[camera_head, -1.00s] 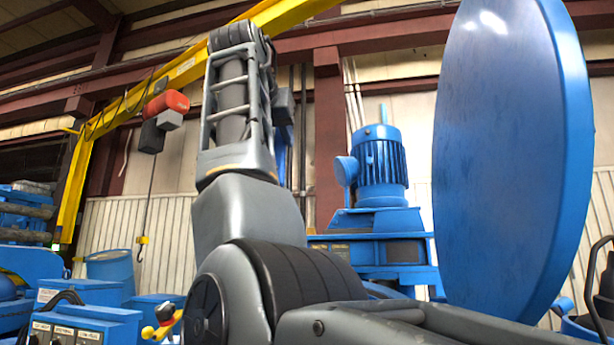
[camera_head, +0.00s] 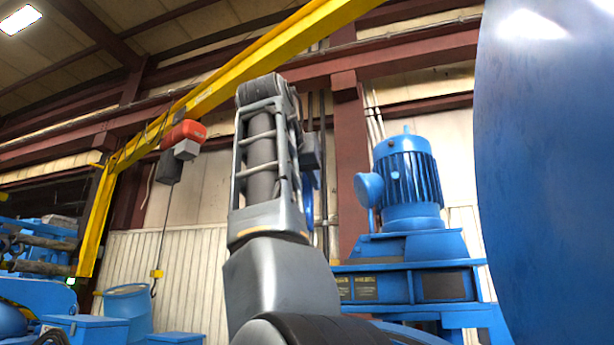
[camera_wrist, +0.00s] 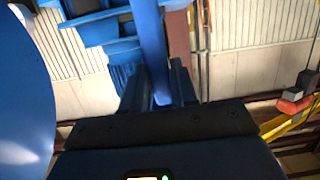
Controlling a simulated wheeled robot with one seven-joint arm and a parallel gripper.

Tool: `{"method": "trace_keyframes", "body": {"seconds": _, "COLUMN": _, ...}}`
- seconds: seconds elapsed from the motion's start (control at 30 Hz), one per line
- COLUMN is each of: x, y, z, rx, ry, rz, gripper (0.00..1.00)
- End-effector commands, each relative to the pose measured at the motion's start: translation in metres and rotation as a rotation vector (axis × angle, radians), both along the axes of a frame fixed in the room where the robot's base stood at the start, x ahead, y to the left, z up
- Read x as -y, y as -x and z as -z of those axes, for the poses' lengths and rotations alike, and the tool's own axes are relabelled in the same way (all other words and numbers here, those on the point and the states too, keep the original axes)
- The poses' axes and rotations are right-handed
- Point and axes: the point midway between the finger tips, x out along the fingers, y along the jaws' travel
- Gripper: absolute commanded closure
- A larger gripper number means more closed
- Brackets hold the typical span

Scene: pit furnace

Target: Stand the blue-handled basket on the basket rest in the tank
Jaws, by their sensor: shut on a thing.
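In the wrist view my gripper (camera_wrist: 158,88) is shut on a long blue bar (camera_wrist: 148,35), which I take to be the basket's blue handle. The bar runs from between the dark fingers to the top edge of the picture. The basket's body cannot be made out. In the head view my arm rises in the middle, and my gripper is hidden behind it. A narrow blue strip beside the arm may be part of the handle, but I cannot tell. The tank and the basket rest are not recognisable in either view.
A large blue disc (camera_head: 550,180) stands upright close on the right; it also shows in the wrist view (camera_wrist: 22,95). A blue motor (camera_head: 408,185) sits behind. A yellow jib crane (camera_head: 215,85) with a red hoist (camera_head: 185,133) spans the left. Blue boxes (camera_head: 85,327) stand lower left.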

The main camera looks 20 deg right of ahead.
Motion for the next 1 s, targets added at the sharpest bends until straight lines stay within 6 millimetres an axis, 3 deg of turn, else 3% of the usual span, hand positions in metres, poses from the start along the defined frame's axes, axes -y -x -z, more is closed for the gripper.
{"method": "trace_keyframes", "body": {"seconds": 1.0, "x": 0.0, "y": 0.0, "z": 0.109, "rx": 0.004, "ry": 0.003, "rz": 0.0, "gripper": 1.0}}
